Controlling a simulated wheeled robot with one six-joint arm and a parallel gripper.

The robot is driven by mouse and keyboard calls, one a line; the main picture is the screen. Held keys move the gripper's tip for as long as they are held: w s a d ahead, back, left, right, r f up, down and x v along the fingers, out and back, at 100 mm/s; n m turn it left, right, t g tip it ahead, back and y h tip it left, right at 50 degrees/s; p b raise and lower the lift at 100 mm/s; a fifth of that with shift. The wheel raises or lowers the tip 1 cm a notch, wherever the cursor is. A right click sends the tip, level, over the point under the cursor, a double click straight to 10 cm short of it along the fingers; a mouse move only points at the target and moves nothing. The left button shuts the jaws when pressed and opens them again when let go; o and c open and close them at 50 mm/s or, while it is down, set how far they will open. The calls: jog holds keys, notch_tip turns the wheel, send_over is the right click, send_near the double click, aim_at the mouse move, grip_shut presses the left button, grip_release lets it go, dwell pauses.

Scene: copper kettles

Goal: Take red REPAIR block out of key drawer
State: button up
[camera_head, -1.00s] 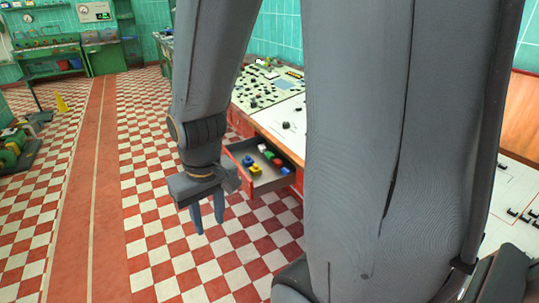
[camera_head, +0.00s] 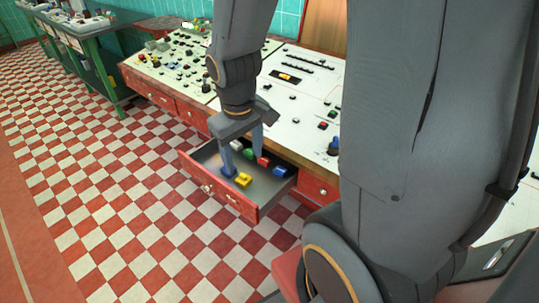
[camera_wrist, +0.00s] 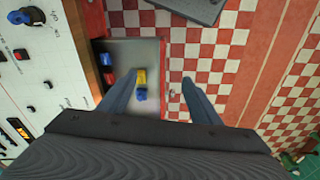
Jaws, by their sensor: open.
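The key drawer (camera_head: 213,191) is pulled open from the red-fronted console, and it also shows in the wrist view (camera_wrist: 150,50). The red block (camera_head: 263,161) lies in it near the console side, between a green block (camera_head: 248,153) and a blue block (camera_head: 281,171). In the wrist view the red block (camera_wrist: 108,78) is just left of the left finger, partly hidden. No lettering is readable. My gripper (camera_head: 243,150) points down, open and empty, over the drawer; the wrist view shows its fingers (camera_wrist: 159,77) spread with the yellow block between them in the picture.
A yellow block (camera_head: 243,180), a second blue block (camera_head: 228,171) and a white block (camera_head: 236,145) also lie in the drawer. The console top (camera_head: 300,85) with knobs and switches rises behind it. The checkered floor (camera_head: 120,200) left of the drawer is clear.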

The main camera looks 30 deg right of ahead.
jog(key=w+d+f+n+h+p, duration=0.1)
jog(key=w+d+f+n+p, duration=0.1)
jog(key=w+d+n+p, duration=0.25)
jog(key=w+d+f+n+h+p, duration=0.1)
jog(key=w+d+f+n, duration=0.2)
jog(key=w+n, duration=0.35)
jog(key=n+h+p, duration=0.2)
jog(key=n+p, duration=0.2)
jog(key=n, duration=0.6)
send_near(264, 160)
jog(key=shift+t, duration=0.3)
jog(key=b+x, duration=0.4)
jog(key=x, duration=0.1)
jog(key=b+x, duration=0.3)
jog(key=shift+s+d+f, duration=0.15)
jog(key=shift+s, duration=0.1)
jog(key=c, duration=1.1)
